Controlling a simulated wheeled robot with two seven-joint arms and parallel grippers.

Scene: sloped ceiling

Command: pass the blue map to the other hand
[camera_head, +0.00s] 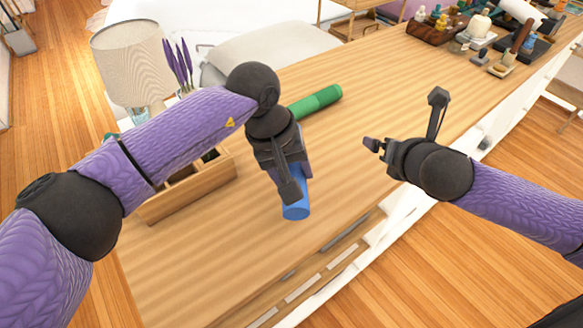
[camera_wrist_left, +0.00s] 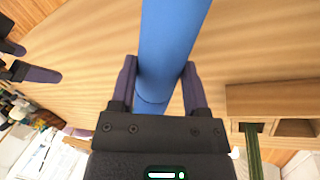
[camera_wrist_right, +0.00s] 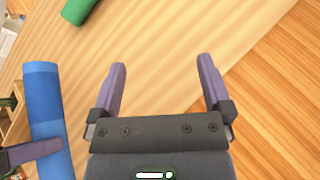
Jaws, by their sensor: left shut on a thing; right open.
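The blue map (camera_head: 296,208) is a rolled blue cylinder. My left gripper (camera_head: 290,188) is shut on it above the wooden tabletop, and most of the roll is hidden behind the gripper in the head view. In the left wrist view the blue map (camera_wrist_left: 170,45) runs between the two fingers (camera_wrist_left: 160,90). My right gripper (camera_head: 374,147) is open and empty, to the right of the map. In the right wrist view its fingers (camera_wrist_right: 161,85) are spread over bare wood, and the blue map (camera_wrist_right: 45,110) shows at the left, apart from them.
A green roll (camera_head: 316,102) lies on the table (camera_head: 345,85) behind my left gripper. A wooden compartment box (camera_head: 190,192) is at the left, with a lamp (camera_head: 133,62) behind it. Trays and bottles (camera_head: 480,28) stand at the far right end.

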